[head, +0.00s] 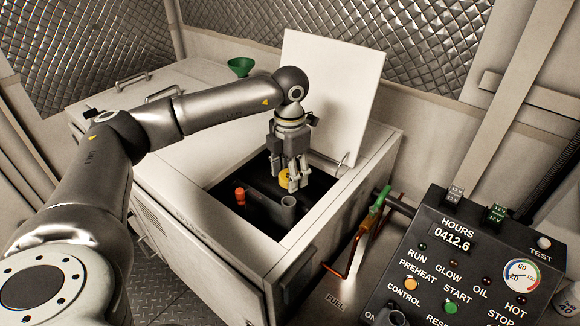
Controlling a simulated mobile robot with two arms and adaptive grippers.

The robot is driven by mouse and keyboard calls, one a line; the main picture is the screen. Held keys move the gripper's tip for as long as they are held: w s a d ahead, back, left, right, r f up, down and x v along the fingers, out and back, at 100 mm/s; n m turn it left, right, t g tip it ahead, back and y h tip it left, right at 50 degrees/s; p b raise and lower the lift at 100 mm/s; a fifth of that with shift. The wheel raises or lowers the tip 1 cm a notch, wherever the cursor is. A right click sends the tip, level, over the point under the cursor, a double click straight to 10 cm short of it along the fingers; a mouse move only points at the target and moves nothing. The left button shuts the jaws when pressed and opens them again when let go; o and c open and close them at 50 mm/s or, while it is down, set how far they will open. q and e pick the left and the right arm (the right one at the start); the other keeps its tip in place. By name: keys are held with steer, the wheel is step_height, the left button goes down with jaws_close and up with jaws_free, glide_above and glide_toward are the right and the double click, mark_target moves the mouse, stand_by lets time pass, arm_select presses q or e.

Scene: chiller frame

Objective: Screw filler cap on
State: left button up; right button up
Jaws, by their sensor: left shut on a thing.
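My left gripper (287,175) points down into the open hatch of the white unit. Its fingers are shut on the yellow filler cap (284,179), partly covered by the fingers. A dark grey open-topped filler neck (288,203) stands just below and in front of the cap, inside the hatch. The cap appears apart from the neck, but the exact height gap is hard to judge. My right gripper is not in view.
The white lid (335,85) stands raised behind the hatch. An orange-red cap or plug (240,195) is at the left inside the bay. A green funnel (241,67) sits on the unit's top. A control panel (465,260) and a green-handled copper pipe (375,208) are at right.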

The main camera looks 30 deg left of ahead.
mark_target(289, 197)
arm_select(q)
steer(key=shift+a+f, duration=0.1)
steer(key=shift+a, duration=0.2)
steer(key=shift+d+f+b, duration=0.2)
steer(key=shift+f+b, duration=0.25)
steer(key=shift+b, duration=0.1)
steer(key=shift+f+b, duration=0.6)
steer(key=shift+f, duration=0.1)
step_height(289, 197, down, 4)
steer(key=b, duration=0.3)
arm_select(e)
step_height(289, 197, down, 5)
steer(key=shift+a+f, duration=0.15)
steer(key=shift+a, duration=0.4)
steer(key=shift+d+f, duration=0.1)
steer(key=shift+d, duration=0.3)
arm_select(q)
steer(key=shift+f+b, duration=1.05)
steer(key=shift+f, duration=0.1)
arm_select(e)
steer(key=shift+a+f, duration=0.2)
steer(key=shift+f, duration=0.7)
